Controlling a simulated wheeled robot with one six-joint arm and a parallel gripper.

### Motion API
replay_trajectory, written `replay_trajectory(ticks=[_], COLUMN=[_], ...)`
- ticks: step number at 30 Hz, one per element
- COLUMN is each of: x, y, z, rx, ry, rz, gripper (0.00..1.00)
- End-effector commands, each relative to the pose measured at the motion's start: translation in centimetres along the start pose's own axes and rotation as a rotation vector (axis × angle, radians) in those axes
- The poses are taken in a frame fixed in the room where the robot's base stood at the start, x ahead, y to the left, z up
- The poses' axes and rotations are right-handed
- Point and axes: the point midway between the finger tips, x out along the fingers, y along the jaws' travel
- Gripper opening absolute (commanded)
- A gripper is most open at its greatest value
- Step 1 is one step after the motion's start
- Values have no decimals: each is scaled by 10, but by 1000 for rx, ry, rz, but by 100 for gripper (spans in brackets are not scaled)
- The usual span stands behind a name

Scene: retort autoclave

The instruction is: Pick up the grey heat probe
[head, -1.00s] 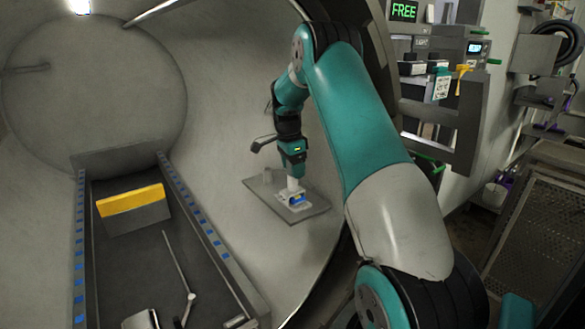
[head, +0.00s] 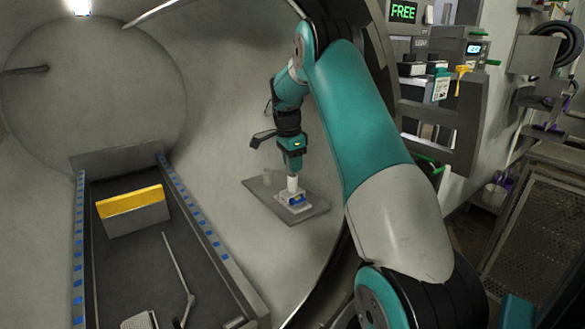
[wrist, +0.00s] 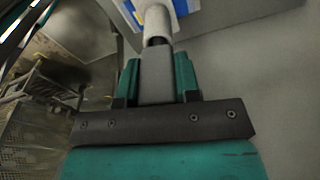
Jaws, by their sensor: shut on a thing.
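The grey heat probe (wrist: 157,75) is between the teal fingers of my gripper (wrist: 158,82) in the wrist view. My gripper is shut on it. A narrower dark part of the probe meets the end of a light grey tube (wrist: 151,22). I cannot tell how much of the probe is inside the tube. The tube also shows in the head view (head: 292,184), upright on a small white and blue base (head: 295,201). My gripper (head: 292,168) is just above the tube there, pointing down.
The base stands on a flat grey plate (head: 262,188) beside the curved chamber wall, with a small grey cylinder at its far left corner. A rail-edged tray (head: 115,262) on the left holds a yellow-topped block (head: 133,210) and a thin rod. The chamber rim is close on the right.

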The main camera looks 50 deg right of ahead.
Motion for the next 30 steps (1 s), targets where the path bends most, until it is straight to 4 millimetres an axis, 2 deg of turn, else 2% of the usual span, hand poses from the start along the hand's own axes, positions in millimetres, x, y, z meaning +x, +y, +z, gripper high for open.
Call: replay_trajectory(ticks=[10, 17, 24, 30], x=[-56, -58, -67, -72], y=[0, 12, 25, 32], z=[-3, 53, 121, 156], rx=[-1, -6, -5, -3], ry=[0, 0, 0, 0], rz=[-3, -2, -2, -1], gripper=[6, 6, 6, 6])
